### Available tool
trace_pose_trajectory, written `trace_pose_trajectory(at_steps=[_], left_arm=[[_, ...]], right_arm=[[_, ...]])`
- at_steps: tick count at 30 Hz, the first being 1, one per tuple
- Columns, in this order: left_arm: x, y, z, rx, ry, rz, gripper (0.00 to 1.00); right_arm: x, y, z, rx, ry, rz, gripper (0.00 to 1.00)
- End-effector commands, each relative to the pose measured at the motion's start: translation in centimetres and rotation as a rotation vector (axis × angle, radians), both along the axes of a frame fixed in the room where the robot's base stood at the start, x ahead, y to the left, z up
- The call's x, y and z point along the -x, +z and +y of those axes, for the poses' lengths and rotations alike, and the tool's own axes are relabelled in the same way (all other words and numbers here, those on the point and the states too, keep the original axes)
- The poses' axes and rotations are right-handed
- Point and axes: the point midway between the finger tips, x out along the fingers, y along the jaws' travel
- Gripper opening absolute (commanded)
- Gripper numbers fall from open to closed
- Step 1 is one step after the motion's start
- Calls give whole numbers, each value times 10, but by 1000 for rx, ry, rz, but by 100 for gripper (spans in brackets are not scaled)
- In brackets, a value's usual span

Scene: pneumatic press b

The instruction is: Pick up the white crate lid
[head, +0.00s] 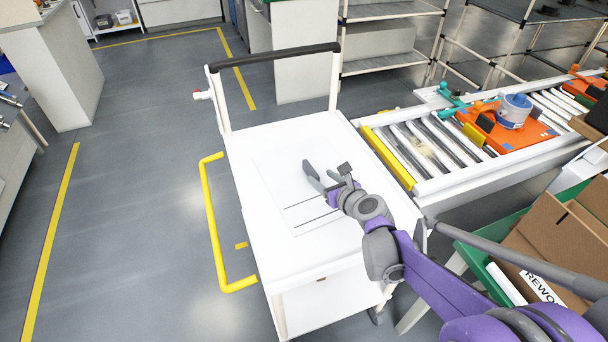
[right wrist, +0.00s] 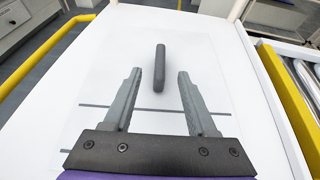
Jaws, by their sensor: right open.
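The white crate lid (head: 272,165) is a flat, pale panel lying on the white top of a cart. It also shows in the right wrist view (right wrist: 112,65), with a dark grey bar handle (right wrist: 159,66) standing out near its middle. My right gripper (head: 327,178) is over the lid with its fingers apart and empty. In the right wrist view its two fingertips (right wrist: 159,78) lie on either side of the handle's line, with a gap on both sides. I cannot tell how far above the handle they are. In the head view the handle is hard to separate from the fingers. My left gripper is out of view.
The cart (head: 245,140) has a dark push bar (head: 275,56) and a yellow side rail (head: 213,225). A roller conveyor (head: 425,140) with an orange fixture (head: 530,130) stands close on the right. Cardboard boxes (head: 560,230) are at lower right. The left floor is clear.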

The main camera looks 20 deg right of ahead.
Motion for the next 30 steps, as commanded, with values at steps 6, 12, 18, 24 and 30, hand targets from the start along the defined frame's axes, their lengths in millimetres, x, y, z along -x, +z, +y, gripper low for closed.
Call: trace_pose_trajectory(at_steps=[6,12,18,24,30], left_arm=[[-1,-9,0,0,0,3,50],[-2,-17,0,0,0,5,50],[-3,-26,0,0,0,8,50],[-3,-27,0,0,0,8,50],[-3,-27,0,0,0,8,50]], right_arm=[[-26,-12,2,3,3,2,57],[-43,-23,2,3,3,2,57],[-68,-36,3,4,5,2,57],[-74,-37,3,5,4,2,57],[-74,-37,3,5,4,2,45]])
